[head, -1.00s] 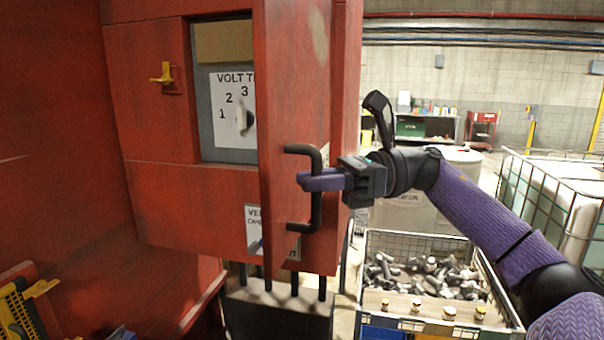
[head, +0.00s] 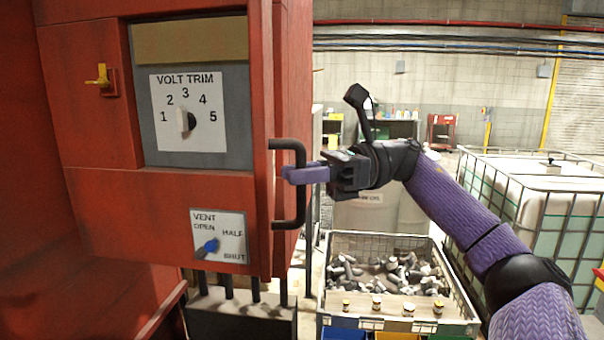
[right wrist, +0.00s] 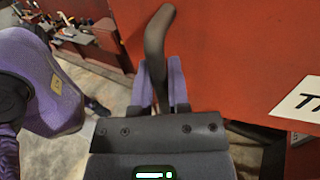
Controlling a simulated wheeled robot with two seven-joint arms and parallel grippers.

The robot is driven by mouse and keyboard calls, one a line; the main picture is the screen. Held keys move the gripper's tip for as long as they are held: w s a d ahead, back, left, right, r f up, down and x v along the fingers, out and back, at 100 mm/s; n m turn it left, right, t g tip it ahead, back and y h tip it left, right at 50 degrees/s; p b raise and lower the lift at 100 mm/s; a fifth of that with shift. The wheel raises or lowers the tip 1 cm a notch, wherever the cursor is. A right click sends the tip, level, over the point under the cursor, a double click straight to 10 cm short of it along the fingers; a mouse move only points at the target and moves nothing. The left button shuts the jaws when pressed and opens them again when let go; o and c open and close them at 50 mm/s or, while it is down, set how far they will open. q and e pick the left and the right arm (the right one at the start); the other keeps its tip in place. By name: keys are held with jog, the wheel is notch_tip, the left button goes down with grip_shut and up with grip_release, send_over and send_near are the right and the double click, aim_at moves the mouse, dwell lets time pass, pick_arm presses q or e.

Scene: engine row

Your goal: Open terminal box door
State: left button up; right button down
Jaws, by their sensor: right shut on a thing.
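In the right wrist view the handle (right wrist: 157,45) stands between the two fingers (right wrist: 162,88), in front of the red door face (right wrist: 225,50). My left gripper is not in view.
A yellow latch (head: 102,76) sits on the box front at left. A wire crate (head: 436,262) of metal parts stands below my right arm. A caged white tank (head: 535,195) is at the right. The floor between them and the door is narrow.

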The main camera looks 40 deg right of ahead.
jog(key=c, duration=0.6)
grip_release()
jog(key=shift+r, duration=0.1)
jog(key=shift+c, duration=0.2)
jog(key=p+v, duration=0.2)
jog(key=v, duration=0.8)
